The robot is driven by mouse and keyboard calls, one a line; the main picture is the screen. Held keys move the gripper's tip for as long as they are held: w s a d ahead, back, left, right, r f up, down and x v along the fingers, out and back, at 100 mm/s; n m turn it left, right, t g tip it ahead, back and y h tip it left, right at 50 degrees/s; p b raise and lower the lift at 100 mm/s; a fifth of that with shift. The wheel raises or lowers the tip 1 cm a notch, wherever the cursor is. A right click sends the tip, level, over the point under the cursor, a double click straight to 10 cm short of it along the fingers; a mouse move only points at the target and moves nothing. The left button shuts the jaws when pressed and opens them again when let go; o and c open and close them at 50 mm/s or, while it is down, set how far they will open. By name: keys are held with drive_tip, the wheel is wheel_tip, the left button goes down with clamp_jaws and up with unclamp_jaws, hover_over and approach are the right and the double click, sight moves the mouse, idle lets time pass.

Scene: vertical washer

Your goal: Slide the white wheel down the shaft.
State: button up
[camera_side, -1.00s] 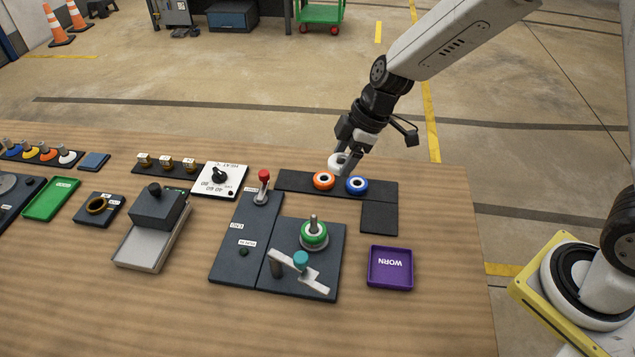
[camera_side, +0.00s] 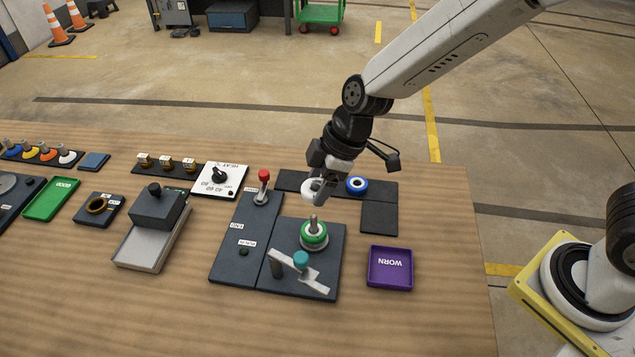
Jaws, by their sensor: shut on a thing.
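My gripper (camera_side: 325,189) is shut on the white wheel (camera_side: 308,188) and holds it up off the table. In the picture the wheel is just above the tip of the upright metal shaft (camera_side: 313,222) and apart from it. I cannot tell exactly how well it lines up with the shaft. A green wheel (camera_side: 314,232) sits around the lower part of the shaft, over a grey base disc. The shaft stands on a dark plate (camera_side: 325,260).
A blue wheel (camera_side: 357,184) lies on the dark rack (camera_side: 385,190) behind; the orange wheel is hidden by my gripper. A teal-knobbed clamp lever (camera_side: 301,260) is in front of the shaft, a red-knobbed lever (camera_side: 264,176) to the left, a purple WORN tray (camera_side: 390,282) to the right.

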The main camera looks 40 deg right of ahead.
drive_tip(key=shift+s+a, duration=0.25)
drive_tip(key=shift+a, duration=0.2)
drive_tip(key=shift+f, duration=0.15)
drive_tip(key=shift+f, duration=2)
drive_tip(key=shift+f, duration=2.35)
idle(0.5)
drive_tip(key=o, duration=1.2)
drive_tip(key=shift+c, duration=0.2)
drive_tip(key=shift+r, duration=0.1)
drive_tip(key=shift+r, duration=4.4)
